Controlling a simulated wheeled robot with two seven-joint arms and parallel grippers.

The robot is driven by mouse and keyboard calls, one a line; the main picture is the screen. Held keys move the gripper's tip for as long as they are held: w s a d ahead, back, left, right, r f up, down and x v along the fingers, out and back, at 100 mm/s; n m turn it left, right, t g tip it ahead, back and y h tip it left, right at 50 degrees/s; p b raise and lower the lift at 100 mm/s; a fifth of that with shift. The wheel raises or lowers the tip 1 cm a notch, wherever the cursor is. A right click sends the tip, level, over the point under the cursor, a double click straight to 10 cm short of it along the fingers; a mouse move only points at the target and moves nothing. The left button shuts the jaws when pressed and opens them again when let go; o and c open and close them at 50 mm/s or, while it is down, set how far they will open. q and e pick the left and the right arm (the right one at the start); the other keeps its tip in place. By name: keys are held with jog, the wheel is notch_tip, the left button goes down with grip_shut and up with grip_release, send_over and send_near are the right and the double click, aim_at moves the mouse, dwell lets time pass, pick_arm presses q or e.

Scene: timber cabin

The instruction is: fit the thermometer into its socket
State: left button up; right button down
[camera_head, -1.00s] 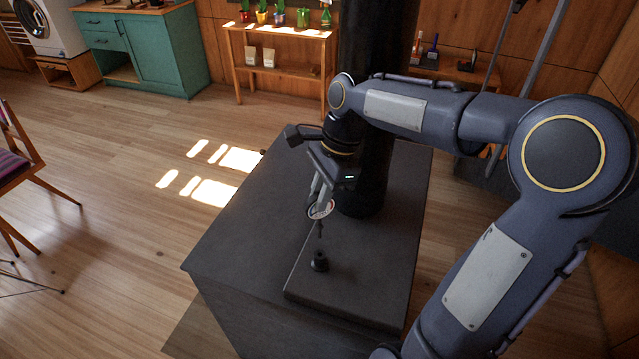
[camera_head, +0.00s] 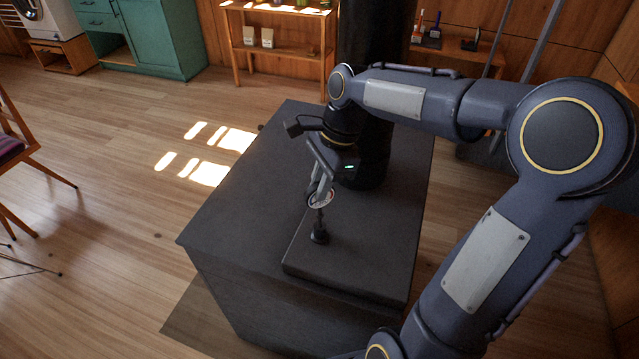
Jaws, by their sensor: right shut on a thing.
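The thermometer (camera_head: 320,199) has a round pale dial with a red mark and a thin dark stem pointing down. My right gripper (camera_head: 320,186) is shut on it, above the dark table. The socket (camera_head: 319,235) is a small black upright fitting on a raised dark slab (camera_head: 370,262). The thermometer stands directly above the socket, and its stem reaches down to the socket's top. I cannot tell whether the stem tip is inside the socket or only at its mouth. My left gripper is not in view.
The dark table (camera_head: 240,215) is clear left of the slab. A thick black column (camera_head: 375,90) stands behind the gripper. A wooden shelf (camera_head: 275,52), a teal cabinet (camera_head: 160,40) and a chair (camera_head: 25,150) are farther off on the floor.

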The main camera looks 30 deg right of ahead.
jog(key=shift+w+d+p, duration=0.2)
jog(key=shift+w+p, duration=0.05)
jog(key=shift+p, duration=0.05)
dwell(0.4)
dwell(0.6)
jog(key=shift+f+b, duration=1.2)
jog(key=shift+f, duration=1.1)
jog(key=c, duration=1.3)
grip_release()
jog(key=shift+r, duration=0.1)
jog(key=v, duration=0.7)
jog(key=shift+s+a, duration=0.15)
jog(key=shift+s, duration=0.05)
jog(key=shift+s+r, duration=0.1)
jog(key=shift+r, duration=0.25)
